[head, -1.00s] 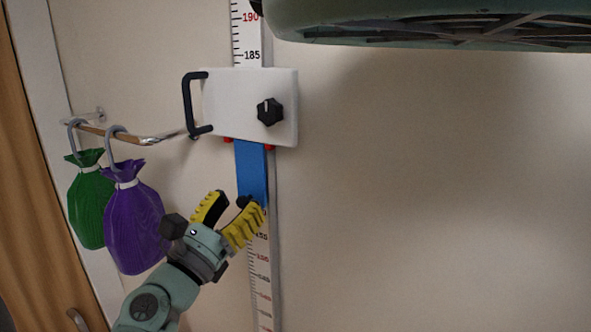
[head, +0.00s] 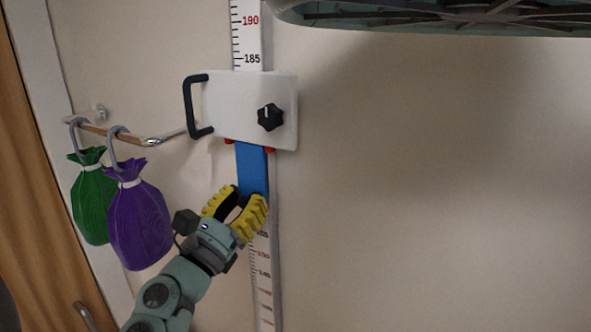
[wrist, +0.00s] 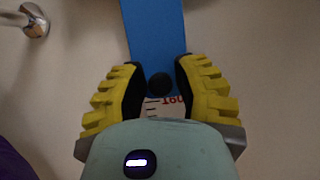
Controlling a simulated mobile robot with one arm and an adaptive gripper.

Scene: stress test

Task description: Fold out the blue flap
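The blue flap (head: 252,170) hangs flat against the wall scale, below the white plate (head: 230,105). In the wrist view the blue flap (wrist: 153,30) has a dark round knob (wrist: 160,84) at its lower end. My gripper (head: 243,196) is at the flap's lower end, with its yellow fingers pointing up. In the wrist view my gripper (wrist: 158,65) has one finger on each side of the knob. The fingers are partly open, and a gap shows between each finger and the knob. In the head view the fingers hide the knob.
A green bag (head: 92,205) and a purple bag (head: 139,225) hang from a rail (head: 100,133) left of my gripper. The plate has a dark handle (head: 188,106) and a black knob (head: 270,117). The wall to the right is bare.

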